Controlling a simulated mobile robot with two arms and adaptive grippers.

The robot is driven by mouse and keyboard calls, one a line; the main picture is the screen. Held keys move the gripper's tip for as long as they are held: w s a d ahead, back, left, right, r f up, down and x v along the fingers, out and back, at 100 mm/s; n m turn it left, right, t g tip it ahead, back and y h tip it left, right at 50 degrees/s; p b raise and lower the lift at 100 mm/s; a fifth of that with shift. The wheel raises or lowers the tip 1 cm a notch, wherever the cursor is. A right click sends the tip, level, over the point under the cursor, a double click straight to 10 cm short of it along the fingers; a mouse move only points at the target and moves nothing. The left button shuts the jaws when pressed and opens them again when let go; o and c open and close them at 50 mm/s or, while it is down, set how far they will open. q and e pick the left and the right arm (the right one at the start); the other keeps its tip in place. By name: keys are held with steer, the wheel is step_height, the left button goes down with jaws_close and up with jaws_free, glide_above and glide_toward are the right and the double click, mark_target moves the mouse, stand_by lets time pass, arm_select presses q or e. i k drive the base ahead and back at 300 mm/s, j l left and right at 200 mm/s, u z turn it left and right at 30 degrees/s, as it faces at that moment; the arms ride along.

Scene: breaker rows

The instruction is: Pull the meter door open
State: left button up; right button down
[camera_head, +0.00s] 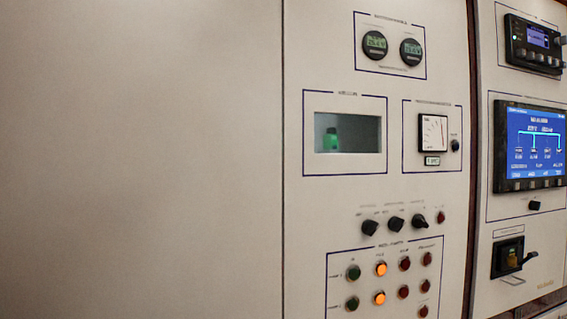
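A tall light-grey cabinet panel (310,230) carries the meters and stands in the middle of the head view. Its left edge is a dark vertical seam and its right edge a dark gap; it looks flush and closed. Two round black digital meters (388,48) sit near its top. A square analog meter (432,133) sits at its right. A rectangular window (347,146) shows a green object (331,138) behind it. I cannot tell for sure which part is the meter door. Neither of my grippers is in view.
Black rotary knobs (396,223) and lit orange lamps (380,268) stick out low on the panel. To the right is another panel with a blue screen (535,147) and a black handle unit (508,257). A plain blank panel (140,160) fills the left.

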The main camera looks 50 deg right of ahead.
mark_target(403, 64)
steer(key=k+l+z, duration=0.1)
steer(key=z, duration=1.95)
steer(key=i+l, duration=0.05)
steer(key=l, duration=0.05)
